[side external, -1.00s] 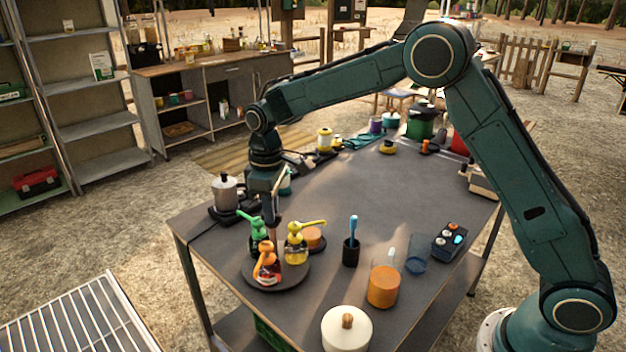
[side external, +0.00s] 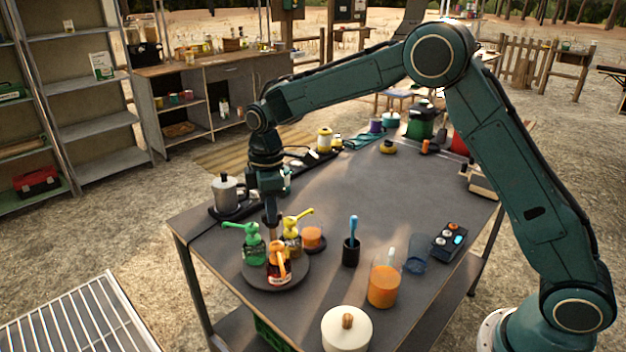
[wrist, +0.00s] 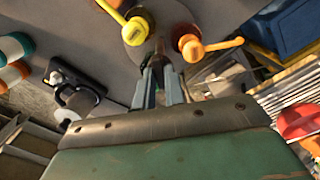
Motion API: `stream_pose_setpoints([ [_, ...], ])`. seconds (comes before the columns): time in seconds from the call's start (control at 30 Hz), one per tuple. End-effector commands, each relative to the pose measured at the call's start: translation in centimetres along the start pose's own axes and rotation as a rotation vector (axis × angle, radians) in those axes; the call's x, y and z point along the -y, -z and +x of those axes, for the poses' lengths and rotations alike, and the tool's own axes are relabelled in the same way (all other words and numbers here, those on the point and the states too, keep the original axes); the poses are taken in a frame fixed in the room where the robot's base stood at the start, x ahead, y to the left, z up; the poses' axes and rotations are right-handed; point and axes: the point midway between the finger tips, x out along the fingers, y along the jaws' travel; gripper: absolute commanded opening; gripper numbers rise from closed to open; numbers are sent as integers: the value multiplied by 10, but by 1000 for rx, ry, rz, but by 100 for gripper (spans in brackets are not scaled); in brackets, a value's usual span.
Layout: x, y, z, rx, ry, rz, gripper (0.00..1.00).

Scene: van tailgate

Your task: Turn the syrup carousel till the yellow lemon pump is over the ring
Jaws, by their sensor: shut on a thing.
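The round dark syrup carousel (side external: 275,284) sits near the table's left front corner. It carries a green pump bottle (side external: 252,246) at left, an orange-red one (side external: 279,264) at front and the yellow lemon pump bottle (side external: 293,238) at back right. My gripper (side external: 271,222) points down over the carousel's middle, shut on its central post. In the wrist view the fingers (wrist: 160,75) close on the dark post, with the yellow pump (wrist: 135,27) at upper left and the orange pump (wrist: 193,47) at right. I cannot make out the ring clearly.
An orange-topped pot (side external: 313,238) stands just right of the carousel. A moka pot (side external: 227,194) stands behind left. The table's middle is clear.

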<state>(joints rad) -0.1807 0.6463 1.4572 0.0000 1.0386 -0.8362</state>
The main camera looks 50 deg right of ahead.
Motion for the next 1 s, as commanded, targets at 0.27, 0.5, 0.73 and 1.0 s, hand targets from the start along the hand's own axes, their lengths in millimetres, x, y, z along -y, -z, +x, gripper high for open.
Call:
stream_pose_setpoints([
  [0.27, 0, 0, -1, -2, -2, 1, 34],
  [0.5, 0, 0, -1, -1, -1, 1, 34],
  [0.73, 0, 0, -7, -2, -2, 2, 34],
  [1.0, -1, 1, -38, -4, -4, 2, 34],
])
